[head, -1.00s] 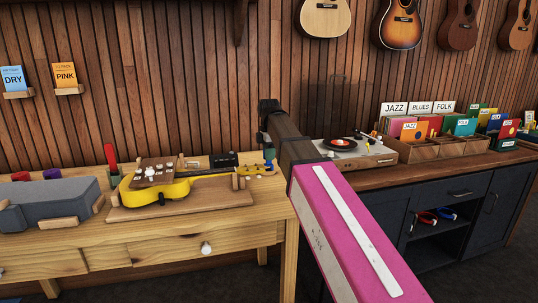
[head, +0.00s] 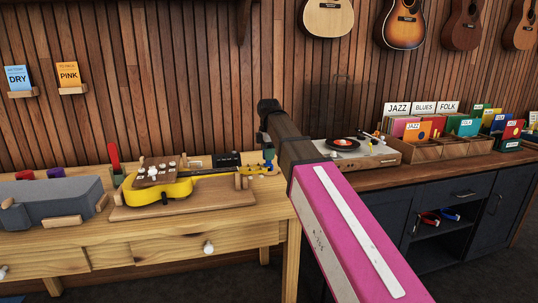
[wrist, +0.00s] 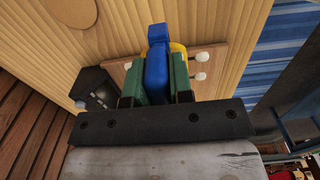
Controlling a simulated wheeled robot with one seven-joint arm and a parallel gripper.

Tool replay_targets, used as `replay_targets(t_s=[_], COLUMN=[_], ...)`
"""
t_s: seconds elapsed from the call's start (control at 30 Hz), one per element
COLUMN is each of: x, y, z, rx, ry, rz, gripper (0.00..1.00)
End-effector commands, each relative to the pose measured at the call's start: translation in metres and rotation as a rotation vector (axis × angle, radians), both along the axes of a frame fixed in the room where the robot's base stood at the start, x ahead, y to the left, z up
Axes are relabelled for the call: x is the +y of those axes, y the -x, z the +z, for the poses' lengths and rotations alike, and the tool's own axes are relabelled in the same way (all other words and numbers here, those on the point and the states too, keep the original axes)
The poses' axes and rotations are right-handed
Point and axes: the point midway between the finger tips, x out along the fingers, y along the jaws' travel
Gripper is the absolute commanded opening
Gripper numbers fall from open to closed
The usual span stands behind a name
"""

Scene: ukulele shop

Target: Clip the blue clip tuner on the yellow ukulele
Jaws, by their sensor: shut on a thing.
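The yellow ukulele (head: 172,192) lies on a wooden board (head: 185,212) on the workbench, its neck pointing right. Its headstock with white pegs shows in the wrist view (wrist: 202,66). My gripper (wrist: 159,82) has green finger pads and is shut on the blue clip tuner (wrist: 157,62). In the wrist view the tuner overlaps the headstock; I cannot tell whether they touch or whether its jaws are around it. In the head view my gripper (head: 268,153) is a small green and blue patch by the headstock, partly hidden by my arm.
A grey block (head: 62,200) with wooden pieces sits at the left of the workbench. A small black box (head: 227,159) stands behind the ukulele neck, and shows in the wrist view (wrist: 95,88). A record player (head: 352,150) and record crates (head: 425,150) stand on the right counter.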

Motion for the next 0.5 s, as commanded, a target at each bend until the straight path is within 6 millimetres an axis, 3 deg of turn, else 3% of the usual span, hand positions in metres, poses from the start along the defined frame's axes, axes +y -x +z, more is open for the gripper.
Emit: replay_targets(t_s=[0.5], x=[0.0031], y=[0.0009], z=[0.0], rx=[0.0], ry=[0.0], rz=[0.0], gripper=[0.0])
